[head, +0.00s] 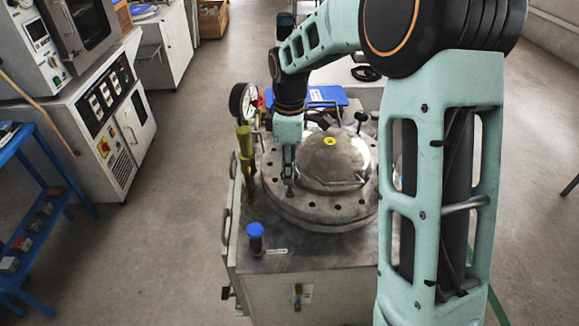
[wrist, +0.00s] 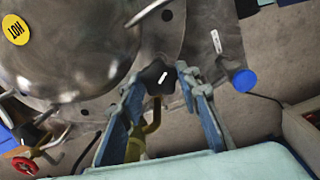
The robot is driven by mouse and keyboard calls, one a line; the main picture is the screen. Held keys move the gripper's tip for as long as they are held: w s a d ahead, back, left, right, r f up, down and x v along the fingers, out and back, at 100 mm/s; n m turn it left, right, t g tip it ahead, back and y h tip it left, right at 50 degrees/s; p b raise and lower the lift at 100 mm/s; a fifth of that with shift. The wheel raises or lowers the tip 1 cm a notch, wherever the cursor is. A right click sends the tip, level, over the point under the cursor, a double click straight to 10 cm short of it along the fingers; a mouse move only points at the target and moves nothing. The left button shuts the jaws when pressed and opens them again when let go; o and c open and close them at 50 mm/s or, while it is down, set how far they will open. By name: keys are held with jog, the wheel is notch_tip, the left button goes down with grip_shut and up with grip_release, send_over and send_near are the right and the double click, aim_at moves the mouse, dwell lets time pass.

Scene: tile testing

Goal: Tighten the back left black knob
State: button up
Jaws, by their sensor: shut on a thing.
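My gripper (head: 288,185) points down over the left part of the round metal flange (head: 335,212), beside the domed lid (head: 333,157). In the wrist view its fingers (wrist: 162,80) are closed around a black knob (wrist: 158,79) with a white mark on top, one finger on each side. In the head view my fingers mostly hide that knob. Another black knob (head: 361,117) stands at the back right of the dome. A black knob (wrist: 28,132) also shows at the lower left of the wrist view.
A pressure gauge (head: 243,102) and brass-coloured fittings (head: 245,150) stand close to the left of my gripper. A blue-capped knob (head: 255,231) stands at the machine's front left corner. A blue object (head: 333,94) lies behind the dome. The floor left of the machine is clear.

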jog(key=m, duration=0.3)
jog(key=shift+r+m+p, duration=0.1)
jog(key=shift+m+p, duration=0.2)
jog(key=m, duration=0.4)
jog(key=shift+m, duration=0.3)
jog(key=m+p, duration=0.1)
jog(key=m, duration=0.3)
jog(key=shift+m, duration=2.1)
jog(key=o, duration=1.2)
jog(key=shift+c, duration=0.2)
